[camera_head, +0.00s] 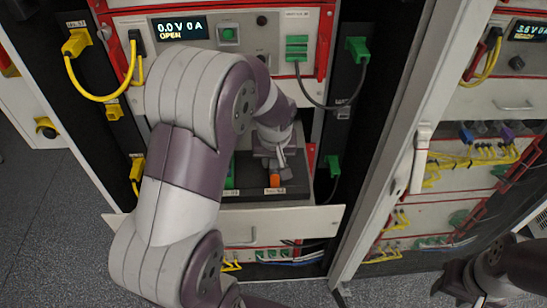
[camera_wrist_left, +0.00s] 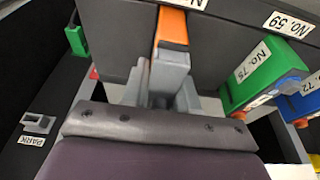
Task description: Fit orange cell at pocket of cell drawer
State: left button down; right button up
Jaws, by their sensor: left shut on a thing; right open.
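The orange cell (camera_head: 275,180) is in my left gripper (camera_head: 272,160), over the dark tray of the open cell drawer (camera_head: 290,218). In the left wrist view the orange cell (camera_wrist_left: 172,27) sticks out beyond the shut fingers of that gripper (camera_wrist_left: 171,62), against the dark tray face. I cannot tell whether the cell sits in a pocket; its far end is hidden. My right gripper (camera_head: 474,287) is dark and open, low at the right of the head view, away from the drawer.
A green cell (camera_wrist_left: 258,75) marked No. 75 and a blue cell (camera_wrist_left: 291,92) stand to the right in the wrist view. A green piece (camera_head: 229,178) shows left of the orange cell in the head view. Yellow cable (camera_head: 100,96) and dark cable (camera_head: 335,106) hang above the drawer.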

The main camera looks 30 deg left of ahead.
pick_arm(q)
jog(key=c, duration=0.8)
grip_release()
jog(key=shift+r, duration=0.35)
jog(key=b+v, duration=0.2)
jog(key=v, duration=0.9)
jog(key=shift+s+d+r, duration=0.1)
jog(key=shift+s+d, duration=0.05)
jog(key=shift+s, duration=0.05)
jog(key=shift+r, duration=0.4)
